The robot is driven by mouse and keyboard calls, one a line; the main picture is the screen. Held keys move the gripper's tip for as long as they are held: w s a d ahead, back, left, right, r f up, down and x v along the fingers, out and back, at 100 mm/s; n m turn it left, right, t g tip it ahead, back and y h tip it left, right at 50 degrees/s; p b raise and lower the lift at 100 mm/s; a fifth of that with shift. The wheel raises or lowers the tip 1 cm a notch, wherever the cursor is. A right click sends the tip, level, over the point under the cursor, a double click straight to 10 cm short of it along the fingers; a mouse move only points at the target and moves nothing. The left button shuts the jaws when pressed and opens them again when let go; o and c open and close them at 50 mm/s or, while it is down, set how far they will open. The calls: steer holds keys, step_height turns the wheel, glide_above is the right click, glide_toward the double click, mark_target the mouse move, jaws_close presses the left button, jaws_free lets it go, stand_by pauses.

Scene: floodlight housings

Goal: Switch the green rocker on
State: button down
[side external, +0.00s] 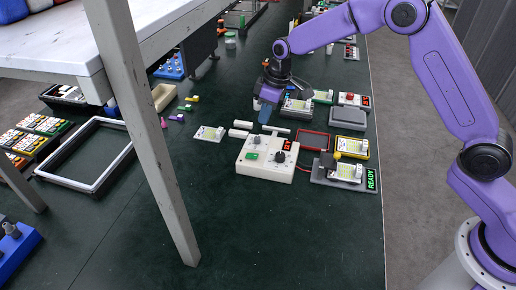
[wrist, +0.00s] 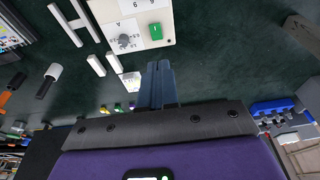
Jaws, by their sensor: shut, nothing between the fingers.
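The green rocker (side external: 252,156) sits on the top face of a cream control box (side external: 262,172), left of a black knob (side external: 279,157). In the wrist view the green rocker (wrist: 156,31) shows near the top, beside a grey knob (wrist: 124,41) on the pale panel (wrist: 140,14). I cannot tell which way the rocker is tipped. My gripper (side external: 265,114) is above the bench behind the box, apart from it. Its blue fingers (wrist: 158,68) are together and empty, pointing toward the panel in the wrist view.
White bars (side external: 240,133) and a small white plate (side external: 209,134) lie behind and left of the box. A red-rimmed tray (side external: 313,141) and a grey fixture with a READY display (side external: 371,180) stand at right. A table leg (side external: 160,150) rises at left. The front bench is clear.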

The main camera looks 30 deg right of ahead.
steer(key=shift+w+d+f, duration=0.1)
steer(key=shift+w+f, duration=0.15)
steer(key=shift+w, duration=0.2)
glide_toward(256, 156)
steer(key=x, duration=0.5)
steer(key=shift+w, duration=0.25)
steer(key=shift+x, duration=0.75)
steer(key=shift+s+f, duration=0.15)
steer(key=shift+s, duration=0.05)
steer(key=shift+s+d+f, duration=0.1)
steer(key=shift+d+f, duration=0.05)
steer(key=shift+f, duration=0.15)
steer(key=shift+r, duration=0.1)
